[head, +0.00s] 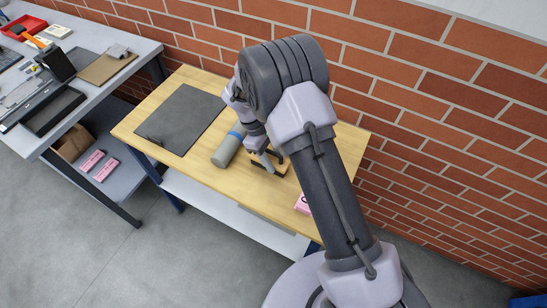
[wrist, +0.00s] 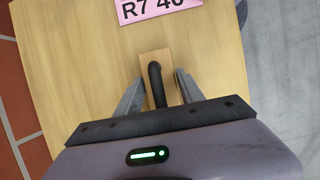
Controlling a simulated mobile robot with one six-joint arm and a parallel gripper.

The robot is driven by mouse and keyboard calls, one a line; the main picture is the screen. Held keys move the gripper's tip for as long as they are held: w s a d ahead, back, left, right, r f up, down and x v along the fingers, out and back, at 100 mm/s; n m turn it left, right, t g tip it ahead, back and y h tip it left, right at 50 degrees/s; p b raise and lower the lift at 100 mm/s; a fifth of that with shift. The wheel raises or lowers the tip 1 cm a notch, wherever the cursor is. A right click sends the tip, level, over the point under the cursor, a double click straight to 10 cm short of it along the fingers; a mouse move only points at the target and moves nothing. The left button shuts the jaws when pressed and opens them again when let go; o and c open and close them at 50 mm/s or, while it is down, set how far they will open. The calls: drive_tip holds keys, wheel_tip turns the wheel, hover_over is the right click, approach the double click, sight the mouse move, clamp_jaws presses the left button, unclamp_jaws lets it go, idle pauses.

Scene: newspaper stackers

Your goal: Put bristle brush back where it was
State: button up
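The bristle brush shows in the wrist view as a light wooden block (wrist: 155,58) with a black curved handle (wrist: 156,84). In the head view the brush (head: 281,167) is on the light wooden table (head: 205,177), partly hidden by my gripper (head: 266,158). In the wrist view my gripper (wrist: 159,93) is open, with one grey finger on each side of the black handle. A gap shows between the handle and each finger. The lower part of the brush is hidden by the gripper body.
A grey cylinder with a blue band (head: 226,150) lies left of my gripper. A dark mat (head: 185,118) covers the table's left part. A pink label (head: 303,204) is near the right front edge. A brick wall (head: 420,110) stands behind. A grey workbench (head: 100,42) holds tools at left.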

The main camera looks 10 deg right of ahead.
drive_tip(key=shift+o, duration=1.3)
drive_tip(key=p+v, duration=0.4)
drive_tip(key=v, duration=0.8)
drive_tip(key=s+d+r+m+t+y, duration=0.1)
drive_tip(key=s+d+r+m, duration=0.2)
drive_tip(key=r, duration=0.4)
drive_tip(key=s+d+r+m+t+y, duration=0.2)
drive_tip(key=s+r, duration=0.2)
drive_tip(key=r, duration=0.4)
drive_tip(key=s+d+r+m+t+y, duration=0.1)
drive_tip(key=s+d+r+m, duration=0.2)
drive_tip(key=r, duration=0.4)
drive_tip(key=s+r+m+t+y, duration=0.1)
drive_tip(key=s+m+t, duration=0.3)
drive_tip(key=s, duration=1.1)
drive_tip(key=r+m, duration=0.1)
drive_tip(key=m, duration=0.2)
drive_tip(key=shift+d+r+m+y, duration=0.3)
drive_tip(key=shift+d, duration=0.1)
drive_tip(key=shift+s, duration=0.1)
